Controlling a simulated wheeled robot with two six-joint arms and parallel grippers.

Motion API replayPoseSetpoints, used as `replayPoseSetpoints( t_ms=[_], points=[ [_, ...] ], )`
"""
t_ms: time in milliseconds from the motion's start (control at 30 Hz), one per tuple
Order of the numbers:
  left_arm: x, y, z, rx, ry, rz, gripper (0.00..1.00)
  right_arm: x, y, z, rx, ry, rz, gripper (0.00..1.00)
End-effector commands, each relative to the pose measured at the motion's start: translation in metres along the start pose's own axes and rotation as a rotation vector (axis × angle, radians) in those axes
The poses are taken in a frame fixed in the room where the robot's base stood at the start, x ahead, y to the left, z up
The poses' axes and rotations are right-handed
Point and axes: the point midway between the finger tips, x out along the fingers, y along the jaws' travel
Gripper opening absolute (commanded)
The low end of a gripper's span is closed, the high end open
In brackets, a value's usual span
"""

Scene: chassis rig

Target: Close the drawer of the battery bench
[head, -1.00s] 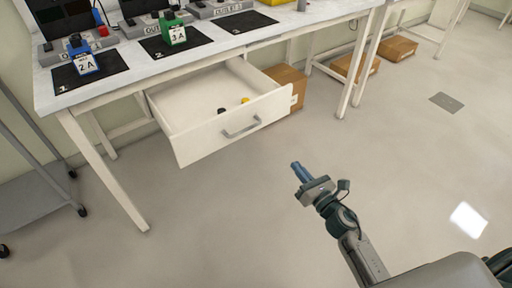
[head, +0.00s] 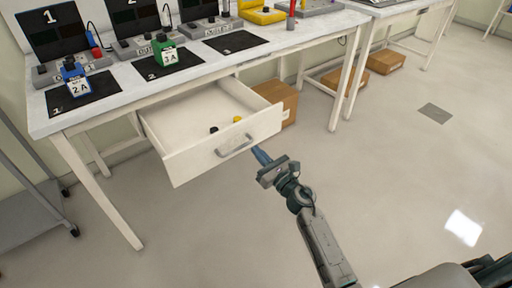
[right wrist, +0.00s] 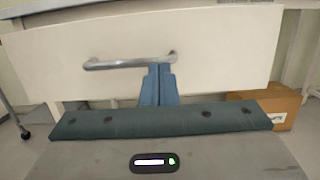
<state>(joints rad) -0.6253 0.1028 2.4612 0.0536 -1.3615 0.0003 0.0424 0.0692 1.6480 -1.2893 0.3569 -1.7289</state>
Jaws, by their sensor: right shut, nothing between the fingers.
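The white drawer (head: 188,153) of the battery bench (head: 213,62) stands pulled out, with a small black item and a small yellow item inside. Its front carries a grey bar handle (head: 236,146). My right gripper (head: 260,155) is shut and empty, its blue fingers pointing at the drawer front just by the right end of the handle. In the right wrist view the shut fingers (right wrist: 158,84) overlap the drawer front (right wrist: 220,45) right below the handle's right end. I cannot tell whether they touch it. My left gripper is not in view.
On the bench top stand a blue block marked 2A (head: 74,81), a green block marked 3A (head: 168,54) and dark mats. Cardboard boxes (head: 385,63) lie below. A grey cart (head: 35,205) stands at left. The floor in front is clear.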

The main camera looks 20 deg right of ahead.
Motion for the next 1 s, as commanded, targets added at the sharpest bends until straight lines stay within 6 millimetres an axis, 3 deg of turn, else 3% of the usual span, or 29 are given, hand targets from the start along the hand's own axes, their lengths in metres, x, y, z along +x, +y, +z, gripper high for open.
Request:
replayPoseSetpoints(
  t_ms=[200, 667, 867, 1000],
  points=[
    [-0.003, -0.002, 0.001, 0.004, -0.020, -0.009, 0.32, 0.015, 0.000, 0.000, 0.001, 0.000, -0.001, 0.00],
    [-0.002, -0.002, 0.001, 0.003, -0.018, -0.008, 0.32, 0.019, 0.000, -0.002, 0.001, 0.000, -0.001, 0.00],
    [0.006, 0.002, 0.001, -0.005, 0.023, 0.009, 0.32, 0.040, -0.001, -0.005, 0.001, -0.002, -0.001, 0.00],
    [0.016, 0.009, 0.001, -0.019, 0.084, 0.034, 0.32, 0.068, -0.001, -0.012, 0.002, -0.003, -0.001, 0.00]
  ],
)
